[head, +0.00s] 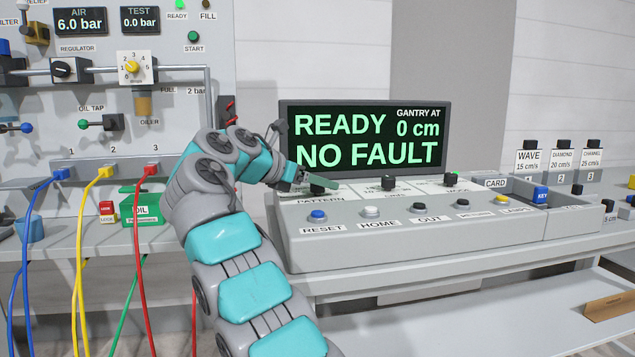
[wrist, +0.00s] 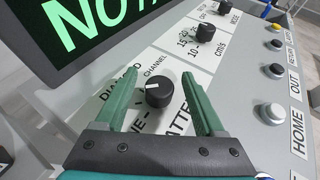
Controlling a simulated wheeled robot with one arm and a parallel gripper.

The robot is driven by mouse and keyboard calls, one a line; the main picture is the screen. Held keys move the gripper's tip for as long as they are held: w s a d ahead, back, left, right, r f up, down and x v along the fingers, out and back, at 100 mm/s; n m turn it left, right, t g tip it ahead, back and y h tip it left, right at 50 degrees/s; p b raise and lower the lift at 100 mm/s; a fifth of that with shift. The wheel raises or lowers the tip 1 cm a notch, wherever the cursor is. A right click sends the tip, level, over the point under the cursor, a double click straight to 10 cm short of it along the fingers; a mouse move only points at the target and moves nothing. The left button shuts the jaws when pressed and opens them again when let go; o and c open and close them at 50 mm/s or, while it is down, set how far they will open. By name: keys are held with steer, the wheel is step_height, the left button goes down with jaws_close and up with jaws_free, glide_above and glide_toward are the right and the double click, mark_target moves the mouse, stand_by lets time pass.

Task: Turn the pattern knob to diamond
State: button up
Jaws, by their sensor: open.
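The pattern knob (wrist: 159,91) is a black round knob with a short white mark, on a white plate of the console. The mark lies on the knob's left side in the wrist view; I cannot tell for sure which label it points at. The DIAMOND label is left of the knob, CHANNEL is above it, and the WAVE label below is partly covered by my gripper. My gripper (wrist: 157,76) is open, with one green finger on each side of the knob and visible gaps to it. In the head view, my gripper (head: 322,184) reaches over the knob (head: 317,190), partly hiding it.
The speed knob (wrist: 205,32) and mode knob (wrist: 223,7) stand farther along the panel. A row of push buttons (head: 371,212) runs along the console front. The display (head: 365,137) behind reads READY, 0 cm, NO FAULT. Cables (head: 80,240) hang at the left.

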steer(key=shift+s+a, duration=0.2)
steer(key=shift+a, duration=0.1)
steer(key=shift+v, duration=1.1)
steer(key=s+a, duration=0.7)
steer(key=shift+s+f, duration=0.25)
steer(key=shift+s, duration=0.1)
